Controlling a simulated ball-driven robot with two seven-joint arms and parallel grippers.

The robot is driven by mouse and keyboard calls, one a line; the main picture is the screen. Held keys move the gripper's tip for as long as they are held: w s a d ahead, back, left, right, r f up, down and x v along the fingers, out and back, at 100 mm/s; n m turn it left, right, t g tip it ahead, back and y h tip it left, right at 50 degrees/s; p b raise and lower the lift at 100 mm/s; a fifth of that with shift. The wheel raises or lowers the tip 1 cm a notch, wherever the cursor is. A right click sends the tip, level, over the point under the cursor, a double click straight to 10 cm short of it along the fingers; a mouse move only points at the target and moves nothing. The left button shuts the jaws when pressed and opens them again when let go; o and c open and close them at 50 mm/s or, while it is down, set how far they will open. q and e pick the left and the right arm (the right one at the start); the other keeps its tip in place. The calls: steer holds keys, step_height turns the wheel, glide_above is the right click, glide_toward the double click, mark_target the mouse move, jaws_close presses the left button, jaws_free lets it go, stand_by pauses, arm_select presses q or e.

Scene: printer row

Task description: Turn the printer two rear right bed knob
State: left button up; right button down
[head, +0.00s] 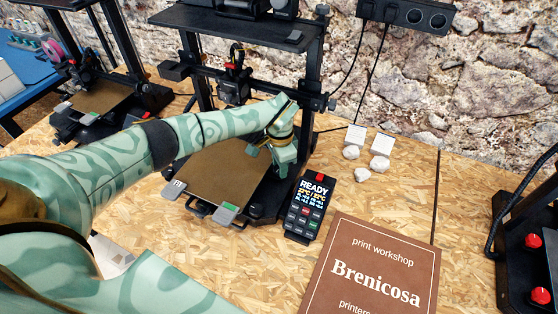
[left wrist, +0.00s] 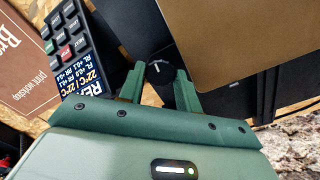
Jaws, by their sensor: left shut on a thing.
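Printer two (head: 235,160) stands in the middle of the head view, with a tan bed plate (head: 213,172). My left arm reaches across the bed from the left. My left gripper (head: 284,172) points down at the bed's right side, towards the rear, and hides the knob there. In the left wrist view, a round black knob (left wrist: 158,68) with a white pointer line sits beside the bed plate (left wrist: 235,35). The fingers of my left gripper (left wrist: 160,82) stand on either side of the knob, shut on it. My right gripper is in neither view.
A control panel (head: 305,207) reading READY stands right of the bed, close to the gripper. A brown sign (head: 375,270) lies in front. Small white pieces (head: 380,163) lie behind. Another printer (head: 105,95) stands left, and one with red knobs (head: 530,240) right.

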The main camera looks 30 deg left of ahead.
arm_select(q)
steer(key=shift+n, duration=0.4)
steer(key=o, duration=1)
steer(key=shift+r, duration=0.1)
steer(key=shift+a, duration=0.1)
